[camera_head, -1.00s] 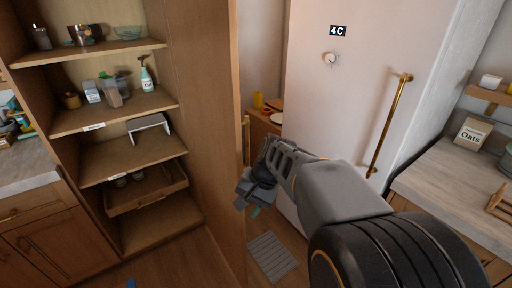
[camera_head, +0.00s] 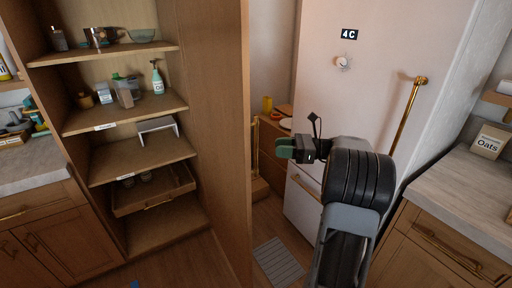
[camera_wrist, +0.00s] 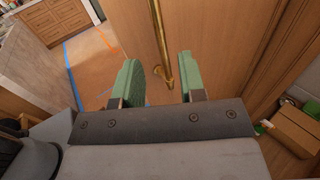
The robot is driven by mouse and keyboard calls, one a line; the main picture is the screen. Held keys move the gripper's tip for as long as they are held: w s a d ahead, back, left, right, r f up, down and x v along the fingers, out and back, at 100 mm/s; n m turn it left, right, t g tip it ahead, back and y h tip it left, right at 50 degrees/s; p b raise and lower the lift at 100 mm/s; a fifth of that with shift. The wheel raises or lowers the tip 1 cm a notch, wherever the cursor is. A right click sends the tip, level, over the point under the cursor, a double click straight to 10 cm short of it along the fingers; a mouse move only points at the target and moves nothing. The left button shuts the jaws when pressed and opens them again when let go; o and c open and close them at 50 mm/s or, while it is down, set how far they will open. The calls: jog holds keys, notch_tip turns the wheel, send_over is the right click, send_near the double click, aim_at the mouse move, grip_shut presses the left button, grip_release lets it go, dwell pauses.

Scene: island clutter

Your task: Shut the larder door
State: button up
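The larder (camera_head: 142,172) is a tall wooden cabinet at the left of the head view, with its shelves showing. Its wooden door (camera_head: 226,150) stands open, swung out toward me on the right side. A brass bar handle (camera_head: 254,140) is on the door's outer face; it also shows in the wrist view (camera_wrist: 158,35) against the wood panel. My gripper (camera_head: 284,148), with green fingertips, is right of the door and handle. In the wrist view my gripper (camera_wrist: 160,78) is open and empty. The handle's lower end appears between the fingers, seemingly beyond the tips and not gripped.
A pale fridge (camera_head: 365,100) with a brass handle stands right behind my arm. A counter (camera_head: 460,195) with an oats packet is at the right. A grey mat (camera_head: 278,262) lies on the floor. The larder shelves hold bottles, jars and a white stand (camera_head: 158,126).

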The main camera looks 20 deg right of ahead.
jog(key=x, duration=0.8)
jog(key=shift+a, duration=0.1)
jog(key=shift+c, duration=0.5)
grip_shut()
